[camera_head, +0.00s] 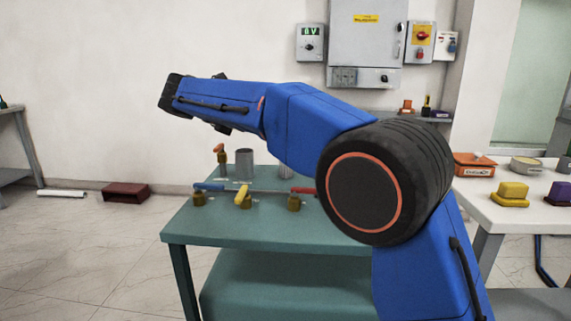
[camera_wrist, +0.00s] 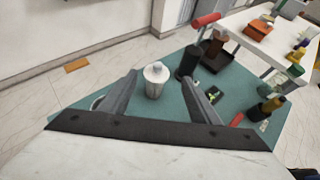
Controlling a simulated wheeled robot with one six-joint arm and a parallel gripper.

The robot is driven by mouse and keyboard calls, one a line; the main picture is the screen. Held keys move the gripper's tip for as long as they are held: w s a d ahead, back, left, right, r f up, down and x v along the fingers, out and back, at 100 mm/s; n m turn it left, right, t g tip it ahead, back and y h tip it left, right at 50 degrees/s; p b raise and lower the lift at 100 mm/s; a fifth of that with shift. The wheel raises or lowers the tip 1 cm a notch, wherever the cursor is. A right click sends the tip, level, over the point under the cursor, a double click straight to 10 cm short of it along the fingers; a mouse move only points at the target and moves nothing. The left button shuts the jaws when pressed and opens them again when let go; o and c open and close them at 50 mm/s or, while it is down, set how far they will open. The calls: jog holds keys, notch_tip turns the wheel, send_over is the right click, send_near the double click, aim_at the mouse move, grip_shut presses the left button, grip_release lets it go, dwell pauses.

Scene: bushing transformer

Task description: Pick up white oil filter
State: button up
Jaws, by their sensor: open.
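A whitish cylindrical canister (camera_wrist: 156,84) with a lighter round top, which looks like the white oil filter, stands upright on the teal table (camera_wrist: 238,88) in the wrist view. My gripper (camera_wrist: 160,75) is open, with one finger to the left of the canister and one to the right. Both fingers look apart from it. How far the fingertips are above or short of it, I cannot tell. In the head view a grey cylinder (camera_head: 244,162) stands on the table; I cannot tell whether it is the same canister. The gripper's fingers do not show there.
A dark cylinder (camera_wrist: 189,62) stands close by the right finger. Behind it is a dark tray (camera_wrist: 217,55) and a red cylinder (camera_wrist: 206,19). A pipe row with coloured valve handles (camera_head: 242,193) crosses the table. A white table (camera_head: 540,215) stands at right.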

jog(key=shift+a+x, duration=0.25)
jog(key=shift+x, duration=5.4)
jog(key=shift+f, duration=0.2)
grip_shut()
